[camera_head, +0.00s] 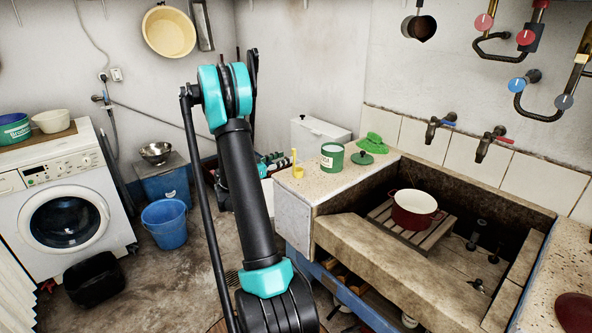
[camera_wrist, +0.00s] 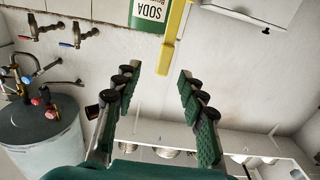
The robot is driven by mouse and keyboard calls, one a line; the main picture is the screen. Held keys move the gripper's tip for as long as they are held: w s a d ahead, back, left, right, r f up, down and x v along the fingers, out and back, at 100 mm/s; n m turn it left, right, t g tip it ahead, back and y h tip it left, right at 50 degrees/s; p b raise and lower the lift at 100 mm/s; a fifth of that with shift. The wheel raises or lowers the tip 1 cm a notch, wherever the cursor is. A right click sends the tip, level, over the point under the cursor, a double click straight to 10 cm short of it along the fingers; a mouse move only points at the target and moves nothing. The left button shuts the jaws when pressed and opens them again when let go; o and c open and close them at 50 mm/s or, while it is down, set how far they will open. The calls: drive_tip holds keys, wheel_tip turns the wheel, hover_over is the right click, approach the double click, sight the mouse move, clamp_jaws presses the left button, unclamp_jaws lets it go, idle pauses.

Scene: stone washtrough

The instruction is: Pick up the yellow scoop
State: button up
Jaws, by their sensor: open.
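The yellow scoop (camera_head: 296,166) stands upright on the near left corner of the speckled stone counter, left of a green and white soda tin (camera_head: 332,157). In the wrist view the scoop's long yellow handle (camera_wrist: 175,38) comes down from the top edge, beside the soda tin (camera_wrist: 149,12). My gripper (camera_wrist: 160,70) is open and empty. The handle's end shows between the two fingertips, nearer the right one; I cannot tell the depth or any contact. In the head view my gripper (camera_head: 277,162) is just left of the scoop, partly hidden by my arm.
A green lid (camera_head: 362,158) and a green cloth (camera_head: 370,142) lie by the tin. Right of the counter is the stone trough (camera_head: 350,240), holding a red pot (camera_head: 414,208) on a wooden rack. Taps (camera_head: 438,127) are on the wall. A blue bucket (camera_head: 165,223) stands on the floor.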

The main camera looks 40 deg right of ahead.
sight(293, 153)
drive_tip(key=d, duration=0.4)
drive_tip(key=w+d, duration=0.1)
drive_tip(key=d, duration=0.2)
drive_tip(key=shift+d+r, duration=0.1)
drive_tip(key=shift+r, duration=0.1)
clamp_jaws()
idle(0.4)
